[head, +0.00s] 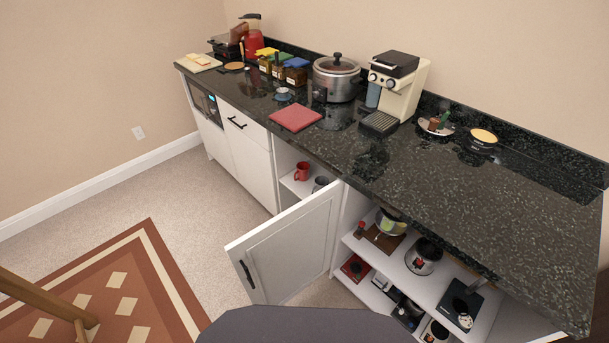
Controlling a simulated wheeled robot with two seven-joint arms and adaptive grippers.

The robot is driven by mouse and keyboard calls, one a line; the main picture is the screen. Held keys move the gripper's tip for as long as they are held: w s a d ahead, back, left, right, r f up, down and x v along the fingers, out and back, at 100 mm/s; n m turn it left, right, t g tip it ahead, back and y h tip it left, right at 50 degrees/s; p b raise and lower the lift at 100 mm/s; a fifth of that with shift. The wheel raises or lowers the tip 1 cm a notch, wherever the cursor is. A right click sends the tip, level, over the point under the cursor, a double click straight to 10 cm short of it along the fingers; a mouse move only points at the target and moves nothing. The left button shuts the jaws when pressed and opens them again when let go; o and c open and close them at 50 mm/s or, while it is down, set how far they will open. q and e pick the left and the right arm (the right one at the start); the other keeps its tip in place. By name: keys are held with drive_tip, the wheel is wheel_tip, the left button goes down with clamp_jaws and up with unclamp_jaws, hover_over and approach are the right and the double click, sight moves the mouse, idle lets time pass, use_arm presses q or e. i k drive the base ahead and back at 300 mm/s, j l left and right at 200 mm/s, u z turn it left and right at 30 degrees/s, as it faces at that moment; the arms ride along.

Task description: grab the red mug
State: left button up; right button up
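The red mug (301,171) stands upright on a white shelf inside the lower cabinet, under the counter. A grey mug (320,184) stands just to its right on the same shelf. The cabinet door (290,250) is swung open toward me, and its top edge runs just below the mugs in the head view. Neither of my grippers shows in the head view.
The dark counter (450,195) holds a red board (295,118), a pot (336,78) and a coffee machine (395,85). Open shelves (410,283) with several items lie right of the door. A patterned rug (110,290) and a wooden leg (40,300) are at lower left.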

sight(301, 173)
drive_tip(key=j+z, duration=0.3)
drive_tip(key=k+j+z, duration=0.15)
drive_tip(key=j+z, duration=0.15)
drive_tip(key=j, duration=0.15)
drive_tip(key=k+j+z, duration=0.1)
drive_tip(key=j+z, duration=0.5)
drive_tip(key=j, duration=0.25)
drive_tip(key=k+j+z, duration=0.1)
drive_tip(key=j+z, duration=0.25)
drive_tip(key=j, duration=0.15)
drive_tip(key=j+z, duration=0.45)
drive_tip(key=j, duration=0.15)
drive_tip(key=j+z, duration=0.4)
drive_tip(key=j, duration=0.25)
